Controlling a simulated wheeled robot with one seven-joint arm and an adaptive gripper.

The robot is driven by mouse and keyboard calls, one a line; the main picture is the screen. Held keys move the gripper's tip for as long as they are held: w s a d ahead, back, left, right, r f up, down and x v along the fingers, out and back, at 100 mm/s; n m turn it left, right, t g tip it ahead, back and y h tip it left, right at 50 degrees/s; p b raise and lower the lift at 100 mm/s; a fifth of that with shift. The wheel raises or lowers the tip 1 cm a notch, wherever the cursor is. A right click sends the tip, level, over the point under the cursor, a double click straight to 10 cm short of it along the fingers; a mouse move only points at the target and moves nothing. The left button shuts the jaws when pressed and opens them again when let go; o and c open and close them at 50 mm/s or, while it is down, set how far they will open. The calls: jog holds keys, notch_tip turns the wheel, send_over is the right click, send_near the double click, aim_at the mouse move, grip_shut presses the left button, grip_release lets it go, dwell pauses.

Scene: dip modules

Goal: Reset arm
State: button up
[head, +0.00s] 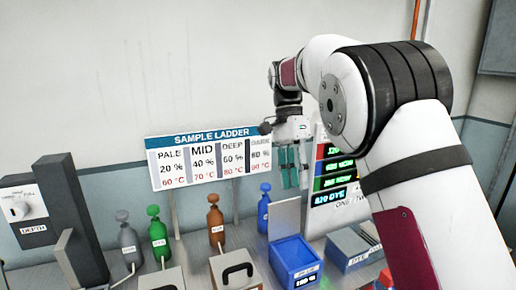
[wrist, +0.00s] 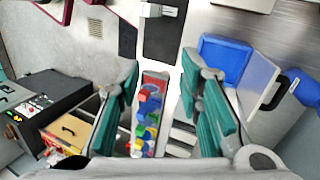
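My arm reaches in from the right of the head view. My gripper (head: 291,168) hangs in the air beside the right end of the sample ladder sign, with its teal fingers pointing down. In the wrist view my gripper (wrist: 160,88) shows its two teal fingers well apart. Nothing is held between them; a narrow tray (wrist: 151,82) of small coloured pieces shows in the gap, farther off.
A blue bin (head: 294,257) with a raised lid stands below the gripper. Bottles stand along the wall: blue (head: 264,208), brown (head: 215,222), green (head: 156,233) and grey (head: 127,240). The sample ladder sign (head: 210,158) stands behind. A dark depth unit (head: 66,205) is at left.

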jog(key=s+d+r+n+t+y+b, duration=0.15)
jog(key=s+d+n+t+b, duration=0.35)
jog(key=s+d, duration=0.5)
jog(key=s+f+n+t+b, duration=0.3)
jog(key=s+f+n, duration=0.4)
jog(key=s+f, duration=0.5)
jog(key=s, duration=0.3)
jog(key=shift+d+f, duration=0.3)
